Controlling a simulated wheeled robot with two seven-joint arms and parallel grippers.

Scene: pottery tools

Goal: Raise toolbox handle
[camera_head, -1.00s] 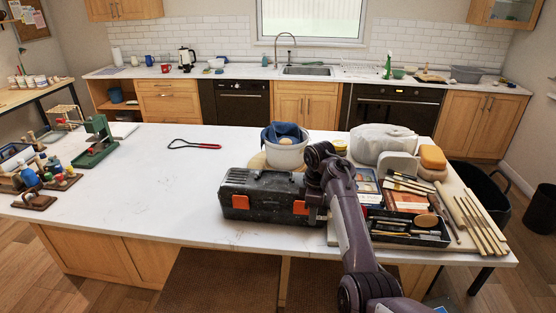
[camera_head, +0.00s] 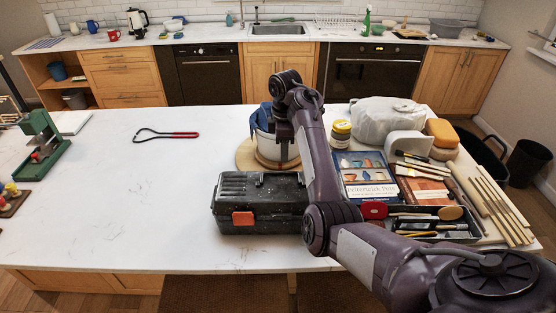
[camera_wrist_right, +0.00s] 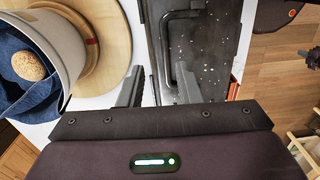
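The black, paint-specked toolbox (camera_head: 258,190) with orange latches stands near the front edge of the white counter. My arm covers its right end. Its dark handle (camera_wrist_right: 172,55) shows in the right wrist view as a bar lying along the lid, which appears shut. My right gripper (camera_head: 284,138) points down by the toolbox's back edge, in front of the pot. In the right wrist view its two fingers (camera_wrist_right: 158,88) are apart with nothing held between them. The right finger is close to the handle; I cannot tell whether they touch. My left gripper is not in view.
A grey pot (camera_head: 266,147) with blue cloth stands on a round wooden board (camera_head: 245,157) right behind the toolbox. Books (camera_head: 362,176) and a tool tray (camera_head: 470,232) crowd the right. The counter to the left is mostly clear, with a red-handled wire tool (camera_head: 178,135).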

